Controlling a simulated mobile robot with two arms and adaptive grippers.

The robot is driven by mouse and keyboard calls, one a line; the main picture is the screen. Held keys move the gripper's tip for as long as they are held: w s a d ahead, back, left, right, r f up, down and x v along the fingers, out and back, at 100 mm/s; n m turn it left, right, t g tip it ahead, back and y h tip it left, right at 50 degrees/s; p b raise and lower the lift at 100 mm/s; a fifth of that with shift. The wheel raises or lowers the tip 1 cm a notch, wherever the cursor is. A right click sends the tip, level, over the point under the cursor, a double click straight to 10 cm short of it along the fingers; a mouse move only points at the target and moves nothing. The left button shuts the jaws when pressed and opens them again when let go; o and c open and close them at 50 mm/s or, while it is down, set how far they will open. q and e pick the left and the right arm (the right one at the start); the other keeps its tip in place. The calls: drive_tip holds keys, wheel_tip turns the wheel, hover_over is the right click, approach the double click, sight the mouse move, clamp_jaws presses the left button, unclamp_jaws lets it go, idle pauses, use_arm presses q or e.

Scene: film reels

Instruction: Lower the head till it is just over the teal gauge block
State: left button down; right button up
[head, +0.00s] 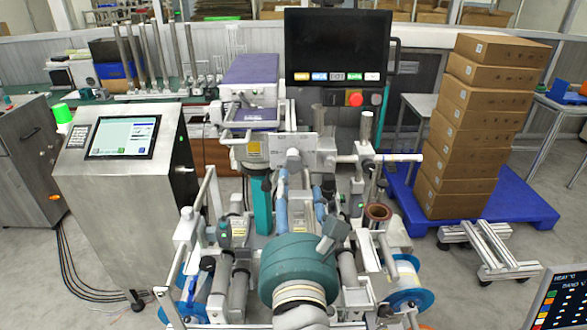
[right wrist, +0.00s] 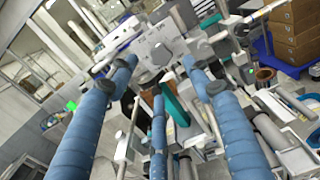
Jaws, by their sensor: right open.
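A pale grey head plate with a round knob (head: 291,153) sits at the middle of the machine, in front of the monitor stand. In the right wrist view the head (right wrist: 163,50) lies straight ahead, beyond the fingers. A teal upright piece, which looks like the gauge block (head: 262,205), stands below and left of the knob. A teal piece also shows under the head in the right wrist view (right wrist: 172,102); the gap between them cannot be judged. My right gripper (head: 300,183) has its blue fingers spread, open and empty, pointing at the head. It also shows in the right wrist view (right wrist: 158,75). My left gripper is not in view.
A silver console (head: 125,190) stands left, with cables on the floor. A stack of cartons (head: 470,130) is on a blue pallet (head: 520,210) at right. Rollers and blue-rimmed reels (head: 408,290) crowd the near side. A monitor with a red button (head: 355,99) is behind.

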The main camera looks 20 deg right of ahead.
sight(293, 167)
drive_tip(key=p+x, duration=0.2)
drive_tip(key=x, duration=0.5)
drive_tip(key=shift+w+d, duration=0.15)
drive_tip(key=shift+w, duration=0.1)
drive_tip(key=shift+w+f, duration=0.1)
drive_tip(key=shift+w, duration=0.35)
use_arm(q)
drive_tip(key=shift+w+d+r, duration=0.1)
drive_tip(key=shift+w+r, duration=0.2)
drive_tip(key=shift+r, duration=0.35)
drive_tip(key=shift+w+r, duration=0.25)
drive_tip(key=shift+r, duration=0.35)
use_arm(e)
drive_tip(key=shift+d, duration=0.1)
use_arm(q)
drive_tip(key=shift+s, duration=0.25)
use_arm(e)
drive_tip(key=c, duration=1.2)
